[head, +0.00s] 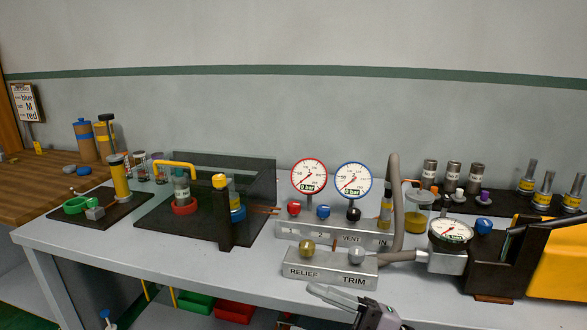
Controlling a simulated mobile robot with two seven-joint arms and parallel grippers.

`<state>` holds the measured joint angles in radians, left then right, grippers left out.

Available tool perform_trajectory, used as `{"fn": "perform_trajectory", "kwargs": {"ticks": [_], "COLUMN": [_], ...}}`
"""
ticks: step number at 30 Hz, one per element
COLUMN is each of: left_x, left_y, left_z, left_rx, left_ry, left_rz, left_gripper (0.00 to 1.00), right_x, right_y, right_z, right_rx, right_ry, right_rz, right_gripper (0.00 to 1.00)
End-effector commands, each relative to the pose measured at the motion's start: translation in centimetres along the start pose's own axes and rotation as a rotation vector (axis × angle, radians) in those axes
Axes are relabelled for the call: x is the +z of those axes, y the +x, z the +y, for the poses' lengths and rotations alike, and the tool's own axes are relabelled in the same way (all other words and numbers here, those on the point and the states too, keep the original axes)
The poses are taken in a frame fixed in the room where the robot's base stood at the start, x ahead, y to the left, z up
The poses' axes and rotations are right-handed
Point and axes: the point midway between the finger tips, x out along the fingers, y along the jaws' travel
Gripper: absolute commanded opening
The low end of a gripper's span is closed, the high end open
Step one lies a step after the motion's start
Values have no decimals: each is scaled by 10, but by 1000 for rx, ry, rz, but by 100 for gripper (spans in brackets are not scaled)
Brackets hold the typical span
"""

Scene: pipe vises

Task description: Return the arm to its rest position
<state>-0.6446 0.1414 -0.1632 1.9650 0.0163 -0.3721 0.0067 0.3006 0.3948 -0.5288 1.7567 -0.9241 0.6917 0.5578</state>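One gripper (325,294) of mine, which looks like the right one, shows at the bottom centre. Its pale grey fingers point to the left, just in front of the grey RELIEF/TRIM block (330,271). Its dark wrist comes in from the bottom edge. I see nothing held in it, but I cannot tell whether the fingers are apart or together. My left gripper is not in view.
The grey bench (150,265) carries a red-rimmed gauge (309,177), a blue-rimmed gauge (353,181), a grey hose (395,200) and a yellow-and-black unit (560,260). A dark mat with a yellow-handled rig (175,164) stands left. The bench's front left is clear.

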Motion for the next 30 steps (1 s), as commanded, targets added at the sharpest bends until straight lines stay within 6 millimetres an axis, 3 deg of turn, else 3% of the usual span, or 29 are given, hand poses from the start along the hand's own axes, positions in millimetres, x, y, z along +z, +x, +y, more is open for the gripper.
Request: {"fn": "perform_trajectory", "kwargs": {"ticks": [5,8,14,18,22,25,30], "left_x": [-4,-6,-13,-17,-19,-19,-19], "left_y": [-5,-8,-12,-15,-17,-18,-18], "left_z": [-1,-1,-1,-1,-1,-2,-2], "left_rx": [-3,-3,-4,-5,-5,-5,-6], "left_ry": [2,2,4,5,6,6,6], "left_rz": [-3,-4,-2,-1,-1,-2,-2], "left_gripper": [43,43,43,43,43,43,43], "right_x": [25,44,66,61,43,31,23], "right_y": [-37,-68,-148,-204,-241,-258,-267], "right_z": [-4,-18,-79,-139,-186,-209,-223], "right_rx": [292,418,576,609,599,584,573], "right_ry": [216,341,615,813,961,1034,1080], "right_rz": [-231,-398,-775,-1034,-1212,-1292,-1338], "right_gripper": [63,63,63,63,63,63,63]}}
